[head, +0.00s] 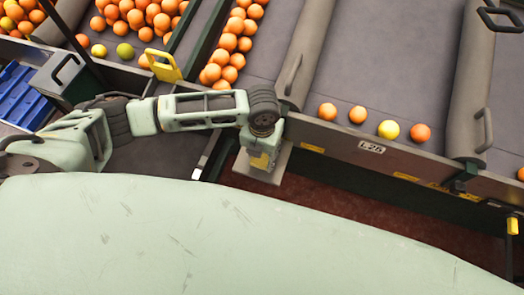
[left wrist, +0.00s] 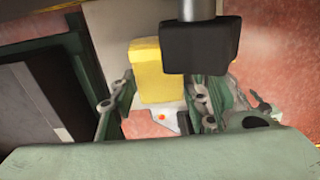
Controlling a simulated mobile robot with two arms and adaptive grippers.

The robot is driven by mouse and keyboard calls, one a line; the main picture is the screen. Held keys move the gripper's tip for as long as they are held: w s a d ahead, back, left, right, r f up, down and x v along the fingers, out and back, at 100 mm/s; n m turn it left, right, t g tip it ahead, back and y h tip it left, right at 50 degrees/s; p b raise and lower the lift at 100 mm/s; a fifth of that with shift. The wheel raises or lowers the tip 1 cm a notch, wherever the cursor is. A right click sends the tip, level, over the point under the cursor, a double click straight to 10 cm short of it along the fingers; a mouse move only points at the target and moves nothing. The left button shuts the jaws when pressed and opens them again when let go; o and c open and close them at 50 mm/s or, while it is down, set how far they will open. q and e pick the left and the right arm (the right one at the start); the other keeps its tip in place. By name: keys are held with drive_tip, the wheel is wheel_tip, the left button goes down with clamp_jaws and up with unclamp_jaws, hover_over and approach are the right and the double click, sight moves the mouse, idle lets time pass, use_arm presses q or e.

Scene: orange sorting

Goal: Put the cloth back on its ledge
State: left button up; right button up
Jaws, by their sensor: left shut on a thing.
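My left gripper (head: 258,152) points down at the lower left corner of the middle belt; it also shows in the left wrist view (left wrist: 157,104). It is shut on a yellow folded thing, which I take for the cloth (left wrist: 158,78); a bit of yellow also shows in the head view (head: 260,161). A pale flat ledge (head: 275,173) lies right at the gripper, under or just beside the cloth. I cannot tell whether the cloth touches it. A dark block hides part of the cloth in the wrist view. My right gripper is not in view.
Blue crates (head: 22,98) stand at the left. Reddish floor (head: 340,195) shows below the ledge.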

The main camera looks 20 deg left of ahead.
use_arm(q)
drive_tip(key=shift+f, duration=0.2)
drive_tip(key=o, duration=1)
drive_tip(key=shift+o, duration=0.5)
drive_tip(key=shift+r, duration=0.1)
wheel_tip(320, 180, up, 12)
drive_tip(key=shift+r, duration=0.15)
